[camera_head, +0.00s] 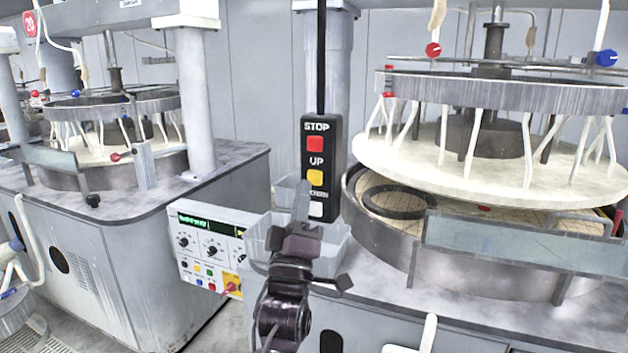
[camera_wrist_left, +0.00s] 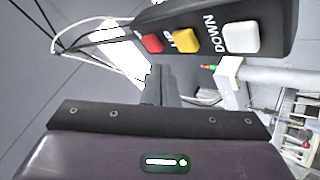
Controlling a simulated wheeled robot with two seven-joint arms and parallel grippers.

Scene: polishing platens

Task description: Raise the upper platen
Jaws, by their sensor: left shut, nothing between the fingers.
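A black hanging control box (camera_head: 318,165) has a red STOP button (camera_head: 315,144), a yellow UP button (camera_head: 315,177) and a white DOWN button (camera_head: 316,209). My left gripper (camera_head: 302,190) is shut and empty, its tips in front of the box's lower left part, close to the yellow button. In the left wrist view the buttons, including the yellow one (camera_wrist_left: 186,41), lie beyond the fingers; contact cannot be told. The upper platen (camera_head: 445,168), a wide white disc under a grey ring, hangs above the lower platen (camera_head: 465,222), with a gap between them.
A clear plastic bin (camera_head: 335,250) sits behind my left gripper. A control panel (camera_head: 207,250) with knobs stands to its left. A second polishing machine (camera_head: 105,225) stands at the left. A glass guard (camera_head: 520,250) fronts the right basin.

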